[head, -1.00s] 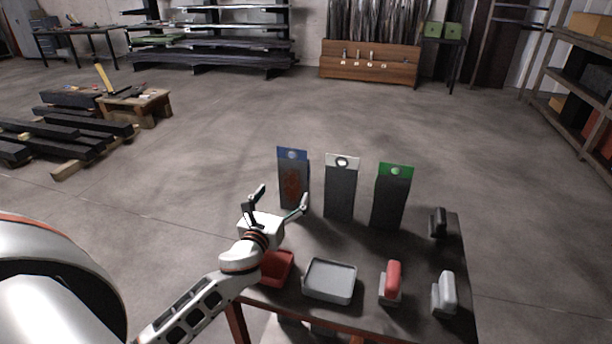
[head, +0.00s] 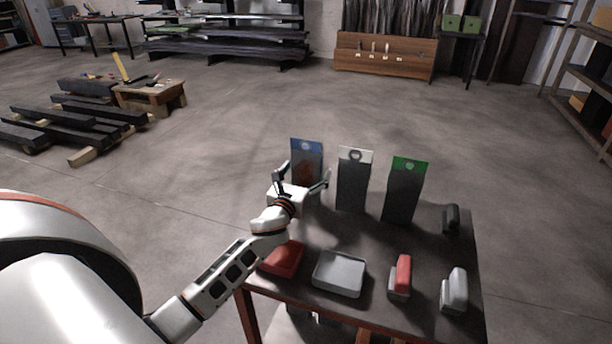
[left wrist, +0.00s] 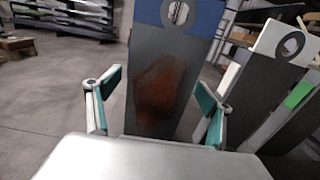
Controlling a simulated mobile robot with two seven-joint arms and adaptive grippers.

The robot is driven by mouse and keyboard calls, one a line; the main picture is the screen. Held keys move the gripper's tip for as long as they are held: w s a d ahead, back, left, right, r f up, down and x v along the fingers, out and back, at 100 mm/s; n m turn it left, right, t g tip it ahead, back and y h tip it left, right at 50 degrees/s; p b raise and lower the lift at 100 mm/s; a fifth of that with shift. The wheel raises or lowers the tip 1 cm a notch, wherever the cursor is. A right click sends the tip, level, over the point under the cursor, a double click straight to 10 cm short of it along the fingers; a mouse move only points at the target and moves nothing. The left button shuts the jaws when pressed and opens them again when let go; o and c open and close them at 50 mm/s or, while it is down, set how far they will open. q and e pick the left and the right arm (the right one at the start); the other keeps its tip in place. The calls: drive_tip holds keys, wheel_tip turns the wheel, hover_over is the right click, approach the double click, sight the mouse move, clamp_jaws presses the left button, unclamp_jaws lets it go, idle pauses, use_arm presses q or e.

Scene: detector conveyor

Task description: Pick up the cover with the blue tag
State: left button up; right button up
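The cover with the blue tag (head: 306,150) stands upright at the back left of the table, a dark panel with a rusty brown patch. In the left wrist view the cover (left wrist: 160,90) fills the middle, with its blue top band and round hole. My left gripper (head: 304,178) is open in front of it. In the left wrist view its fingers (left wrist: 158,100) lie on either side of the panel, with space on both sides; I cannot tell whether the panel is between the tips in depth. My right gripper is not in view.
A white-tagged cover (head: 353,185) and a green-tagged cover (head: 403,192) stand to the right. On the table (head: 385,248) are a red tray (head: 284,259), a grey tray (head: 340,274), a red-handled tool (head: 402,275), a grey-handled tool (head: 455,290) and a black one (head: 451,219).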

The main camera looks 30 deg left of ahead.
use_arm(q)
drive_tip(key=c, duration=1.2)
drive_tip(key=shift+r, duration=0.1)
drive_tip(key=c, duration=0.5)
